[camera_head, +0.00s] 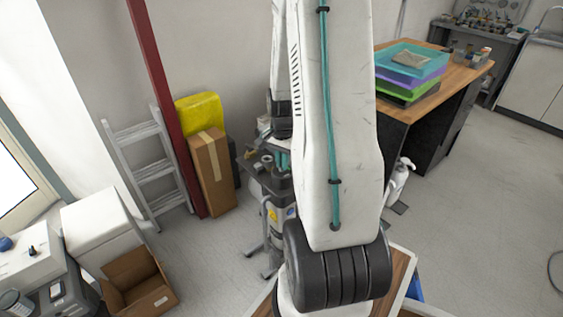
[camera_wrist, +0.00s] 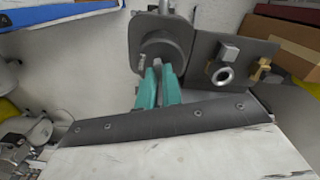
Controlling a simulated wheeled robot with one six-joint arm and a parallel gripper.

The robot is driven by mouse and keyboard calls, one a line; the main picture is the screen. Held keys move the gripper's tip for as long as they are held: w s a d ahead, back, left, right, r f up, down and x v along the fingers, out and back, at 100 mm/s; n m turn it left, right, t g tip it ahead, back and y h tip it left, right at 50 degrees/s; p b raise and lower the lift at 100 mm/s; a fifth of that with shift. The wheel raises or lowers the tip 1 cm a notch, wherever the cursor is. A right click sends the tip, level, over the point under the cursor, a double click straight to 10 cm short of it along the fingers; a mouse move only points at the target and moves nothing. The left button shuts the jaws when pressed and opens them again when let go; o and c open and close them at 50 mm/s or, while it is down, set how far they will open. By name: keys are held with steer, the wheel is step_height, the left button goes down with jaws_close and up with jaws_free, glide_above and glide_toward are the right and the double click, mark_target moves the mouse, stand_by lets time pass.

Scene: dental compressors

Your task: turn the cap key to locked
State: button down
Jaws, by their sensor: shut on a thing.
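A dark grey round cap (camera_wrist: 170,42) sits on top of the compressor unit in the wrist view. My gripper (camera_wrist: 158,66) has teal fingers reaching to the near side of this cap. They are close together, shut on the cap key, which is mostly hidden between the fingertips. Its exact turn angle cannot be read. In the head view the compressor (camera_head: 284,218), with a yellow label, stands on the floor behind my arm. My arm hides much of it.
Beside the cap, a dark panel (camera_wrist: 205,50) carries a metal ring fitting (camera_wrist: 222,75) and a brass valve (camera_wrist: 261,68). A cardboard box (camera_head: 211,172) and a ladder (camera_head: 150,165) stand left of the compressor.

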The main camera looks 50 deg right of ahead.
steer(key=shift+m, duration=0.8)
stand_by(1.3)
steer(key=c, duration=1.5)
jaws_free()
steer(key=shift+c, duration=0.2)
step_height(320, 180, up, 8)
steer(key=shift+f, duration=0.1)
